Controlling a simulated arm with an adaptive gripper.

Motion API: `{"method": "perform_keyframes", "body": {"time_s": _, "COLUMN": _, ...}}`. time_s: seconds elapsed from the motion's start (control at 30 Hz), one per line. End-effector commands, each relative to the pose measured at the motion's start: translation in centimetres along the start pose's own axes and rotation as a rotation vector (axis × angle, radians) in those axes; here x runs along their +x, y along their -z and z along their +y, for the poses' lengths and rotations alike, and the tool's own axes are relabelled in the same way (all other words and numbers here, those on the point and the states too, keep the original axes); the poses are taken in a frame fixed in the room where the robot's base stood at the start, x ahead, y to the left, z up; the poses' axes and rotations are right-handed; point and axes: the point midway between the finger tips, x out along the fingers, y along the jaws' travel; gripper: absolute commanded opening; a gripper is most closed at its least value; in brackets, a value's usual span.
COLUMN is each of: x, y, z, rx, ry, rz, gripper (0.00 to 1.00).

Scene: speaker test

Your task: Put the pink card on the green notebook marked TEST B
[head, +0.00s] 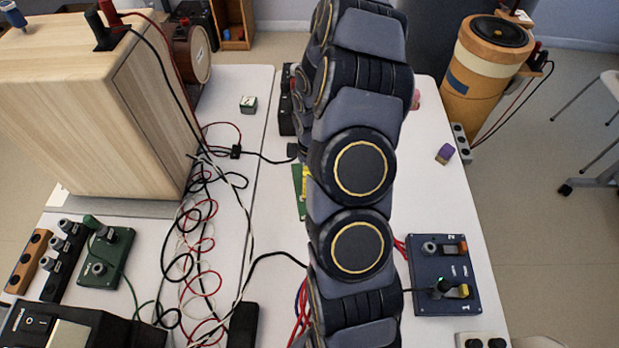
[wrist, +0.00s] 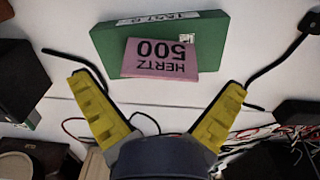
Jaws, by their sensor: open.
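The pink card (wrist: 160,62), printed HERTZ 500, appears upside down in the wrist view. It lies on the green notebook (wrist: 108,48), with its near edge at or slightly past the notebook's near edge. The notebook has a white label at its far edge, too small to read surely. My gripper (wrist: 157,84) is open, its yellow fingers spread on either side of the card, and nothing is between them. I cannot tell how high it is above the card. In the head view my arm hides the card and most of the notebook; a green strip (head: 297,190) shows beside it.
A wooden speaker box (head: 95,105) stands at the left, with tangled cables (head: 205,230) beside it. A blue switch panel (head: 442,275) is at the right front. A purple block (head: 445,153) and a small green-and-white cube (head: 248,104) lie on the white table (head: 440,205).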

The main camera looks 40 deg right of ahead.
Motion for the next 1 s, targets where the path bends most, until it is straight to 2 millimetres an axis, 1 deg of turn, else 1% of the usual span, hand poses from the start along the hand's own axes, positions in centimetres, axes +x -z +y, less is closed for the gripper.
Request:
{"method": "perform_keyframes", "body": {"time_s": 0.1, "x": -2.6, "y": 0.1, "z": 0.1, "rx": 0.000, "ry": -0.006, "rz": 0.003, "gripper": 1.00}}
{"method": "perform_keyframes", "body": {"time_s": 0.3, "x": -6.6, "y": 0.1, "z": 0.2, "rx": 0.000, "ry": -0.008, "rz": 0.004, "gripper": 1.00}}
{"method": "perform_keyframes", "body": {"time_s": 0.43, "x": -8.4, "y": 0.1, "z": 0.1, "rx": 0.001, "ry": -0.005, "rz": 0.003, "gripper": 1.00}}
{"method": "perform_keyframes", "body": {"time_s": 0.57, "x": -9.6, "y": 0.1, "z": 0.0, "rx": 0.002, "ry": -0.004, "rz": 0.002, "gripper": 1.00}}
{"method": "perform_keyframes", "body": {"time_s": 0.67, "x": -10.7, "y": 0.8, "z": -0.8, "rx": 0.015, "ry": 0.003, "rz": 0.000, "gripper": 1.00}}
{"method": "perform_keyframes", "body": {"time_s": 0.77, "x": -13.0, "y": 2.6, "z": -3.0, "rx": 0.057, "ry": 0.008, "rz": -0.005, "gripper": 1.00}}
{"method": "perform_keyframes", "body": {"time_s": 0.83, "x": -15.2, "y": 4.0, "z": -5.5, "rx": 0.110, "ry": 0.015, "rz": -0.014, "gripper": 1.00}}
{"method": "perform_keyframes", "body": {"time_s": 0.87, "x": -16.2, "y": 4.5, "z": -6.8, "rx": 0.138, "ry": 0.020, "rz": -0.021, "gripper": 1.00}}
{"method": "perform_keyframes", "body": {"time_s": 0.9, "x": -17.4, "y": 5.1, "z": -8.7, "rx": 0.178, "ry": 0.023, "rz": -0.029, "gripper": 1.00}}
{"method": "perform_keyframes", "body": {"time_s": 0.97, "x": -19.1, "y": 5.6, "z": -11.6, "rx": 0.245, "ry": 0.031, "rz": -0.047, "gripper": 1.00}}
{"method": "perform_keyframes", "body": {"time_s": 1.0, "x": -20.1, "y": 5.8, "z": -13.5, "rx": 0.291, "ry": 0.032, "rz": -0.056, "gripper": 1.00}}
